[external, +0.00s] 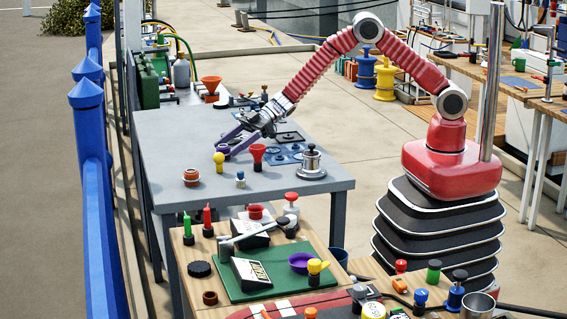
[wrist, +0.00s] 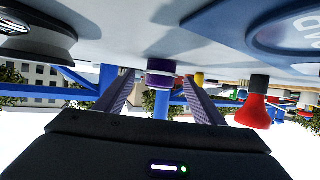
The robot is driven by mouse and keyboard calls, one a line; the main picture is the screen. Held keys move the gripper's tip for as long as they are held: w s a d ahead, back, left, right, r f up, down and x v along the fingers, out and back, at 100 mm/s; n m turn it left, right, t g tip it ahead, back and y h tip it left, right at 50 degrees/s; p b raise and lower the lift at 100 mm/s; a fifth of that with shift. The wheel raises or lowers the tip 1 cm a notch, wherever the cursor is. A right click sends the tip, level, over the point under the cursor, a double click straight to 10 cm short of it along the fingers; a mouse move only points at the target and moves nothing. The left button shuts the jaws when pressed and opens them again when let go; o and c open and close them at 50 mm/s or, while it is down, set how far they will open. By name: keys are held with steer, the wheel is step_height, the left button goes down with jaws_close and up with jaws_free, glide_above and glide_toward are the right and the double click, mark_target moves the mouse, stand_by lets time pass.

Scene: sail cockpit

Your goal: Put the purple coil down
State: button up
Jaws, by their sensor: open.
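The purple coil (wrist: 161,80) shows in the wrist view as a short purple cylinder with a pale band, between my fingers and against the grey table surface. There is a visible gap on each side of it. My gripper (wrist: 161,97) is open, its two purplish fingers on either side of the coil. There a purple patch shows at the fingertips, but coil and fingers are hard to tell apart.
The table's back left is clear.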

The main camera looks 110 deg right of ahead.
steer(key=v, duration=0.8)
steer(key=shift+s+d+r, duration=0.15)
steer(key=shift+s+d, duration=0.05)
steer(key=shift+s, duration=0.15)
steer(key=shift+r, duration=0.2)
steer(key=s+r+m+g+h, duration=0.1)
steer(key=s+r+m+h, duration=0.1)
steer(key=s+r+h, duration=0.5)
steer(key=s+r+m, duration=0.2)
steer(key=s+r, duration=0.3)
steer(key=r, duration=0.5)
steer(key=s+a+g, duration=0.2)
steer(key=s+a, duration=0.2)
steer(key=s, duration=0.6)
steer(key=s+a+f+g+y, duration=0.1)
steer(key=s+a, duration=0.4)
steer(key=s, duration=0.5)
steer(key=s+a+g+y, duration=0.1)
steer(key=s+a, duration=0.3)
steer(key=s, duration=0.7)
steer(key=shift+a+f+m+g, duration=0.2)
steer(key=shift+a+m+g, duration=0.15)
steer(key=shift+g, duration=0.55)
